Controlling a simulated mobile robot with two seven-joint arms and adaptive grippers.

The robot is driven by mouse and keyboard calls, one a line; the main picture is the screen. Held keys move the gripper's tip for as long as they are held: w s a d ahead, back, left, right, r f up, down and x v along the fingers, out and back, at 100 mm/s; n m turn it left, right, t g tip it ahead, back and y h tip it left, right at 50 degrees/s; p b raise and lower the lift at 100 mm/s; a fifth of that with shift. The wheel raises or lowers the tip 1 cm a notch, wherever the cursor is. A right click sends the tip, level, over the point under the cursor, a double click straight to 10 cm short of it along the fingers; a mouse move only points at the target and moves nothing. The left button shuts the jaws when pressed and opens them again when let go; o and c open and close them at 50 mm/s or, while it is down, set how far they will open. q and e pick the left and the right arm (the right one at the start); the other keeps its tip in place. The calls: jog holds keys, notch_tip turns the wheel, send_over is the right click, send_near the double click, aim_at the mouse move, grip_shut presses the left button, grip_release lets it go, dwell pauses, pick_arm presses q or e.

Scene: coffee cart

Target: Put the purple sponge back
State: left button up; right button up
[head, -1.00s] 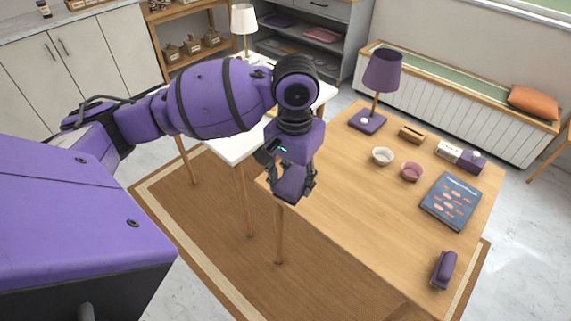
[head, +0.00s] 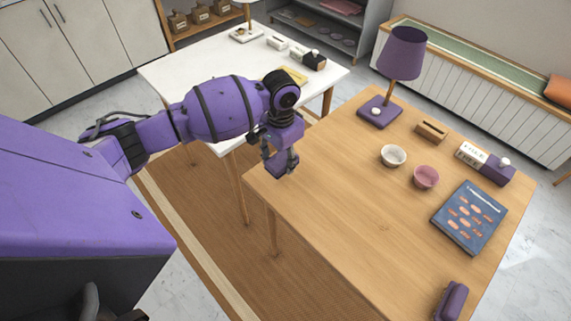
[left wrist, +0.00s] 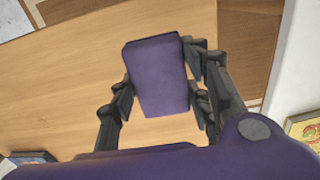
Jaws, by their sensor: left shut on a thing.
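The purple sponge (left wrist: 157,75) is a flat block between the fingers of my left gripper in the left wrist view. My left gripper (head: 281,160) is shut on it. In the head view the sponge (head: 277,168) shows small below the gripper, in front of the left end of the wooden table (head: 340,205). The wood shows behind it in the left wrist view; its height above the table is hard to tell. My right gripper is in neither view.
On the wooden table stand a purple lamp (head: 403,55), a white bowl (head: 393,156), a pink bowl (head: 426,177), a blue book (head: 468,217) and a purple object (head: 452,302) at the near edge. A white table (head: 190,72) stands behind my arm. The wooden table's middle is clear.

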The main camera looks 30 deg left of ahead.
aim_at(284, 159)
pick_arm(q)
jog(key=w+f, duration=0.2)
jog(key=f, duration=0.1)
jog(key=shift+w+a, duration=0.2)
jog(key=shift+a, duration=0.1)
jog(key=shift+w+f+b, duration=0.1)
jog(key=shift+f+b, duration=0.35)
jog(key=shift+f, duration=1)
jog(key=shift+f, duration=0.15)
jog(key=o, duration=1.1)
notch_tip(284, 159, up, 12)
jog(key=shift+r+p, duration=0.15)
jog(key=shift+p, duration=0.5)
